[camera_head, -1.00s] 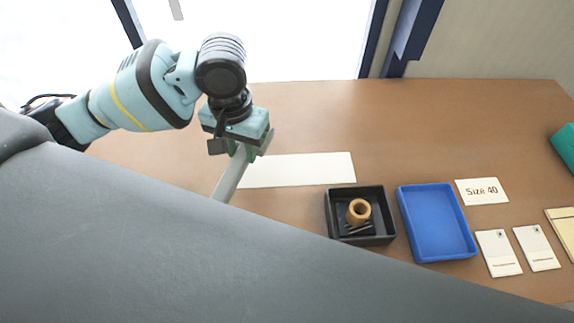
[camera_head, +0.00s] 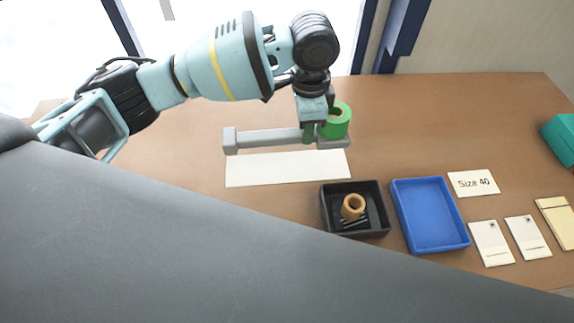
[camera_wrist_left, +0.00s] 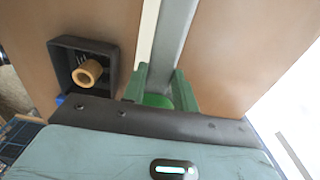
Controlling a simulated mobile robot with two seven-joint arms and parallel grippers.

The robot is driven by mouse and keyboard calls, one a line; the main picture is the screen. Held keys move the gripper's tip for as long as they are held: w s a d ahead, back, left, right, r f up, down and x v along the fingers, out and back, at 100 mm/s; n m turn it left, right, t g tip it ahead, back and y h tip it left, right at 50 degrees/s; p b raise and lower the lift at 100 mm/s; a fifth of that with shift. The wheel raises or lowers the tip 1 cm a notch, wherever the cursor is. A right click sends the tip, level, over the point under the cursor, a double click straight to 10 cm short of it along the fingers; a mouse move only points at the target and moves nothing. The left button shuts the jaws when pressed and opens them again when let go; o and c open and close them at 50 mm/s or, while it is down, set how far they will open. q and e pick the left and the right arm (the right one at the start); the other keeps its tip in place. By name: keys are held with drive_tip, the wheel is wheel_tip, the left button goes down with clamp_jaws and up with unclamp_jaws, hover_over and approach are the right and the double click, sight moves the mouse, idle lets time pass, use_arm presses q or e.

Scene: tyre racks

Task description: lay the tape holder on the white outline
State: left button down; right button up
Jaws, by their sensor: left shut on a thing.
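The tape holder (camera_head: 268,138) is a long grey bar with an end block at its left and a green tape roll (camera_head: 342,122) at its right. My left gripper (camera_head: 310,132) is shut on it near the roll end. The bar appears level, running left to right just behind the white outline (camera_head: 285,168), a plain white strip on the table. It seems to be above the table, but the height is hard to tell. In the left wrist view the bar (camera_wrist_left: 175,35) runs away between the green fingers, with part of the white strip (camera_wrist_left: 147,35) beside it. My right gripper is not in view.
A black bin (camera_head: 326,212) with an orange ring (camera_head: 353,206) stands in front of the strip's right end. A blue tray (camera_head: 430,215), a "Size 40" card (camera_head: 474,183) and other cards lie further right. The brown table (camera_head: 430,120) is clear behind them.

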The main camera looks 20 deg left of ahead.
use_arm(q)
drive_tip(key=shift+d, duration=0.1)
drive_tip(key=shift+f, duration=0.1)
drive_tip(key=shift+f+b, duration=0.35)
drive_tip(key=shift+f, duration=4.55)
drive_tip(key=shift+f, duration=0.1)
drive_tip(key=c, duration=1.1)
unclamp_jaws()
wheel_tip(320, 180, up, 12)
drive_tip(key=shift+r+p, duration=0.1)
drive_tip(key=shift+p, duration=0.4)
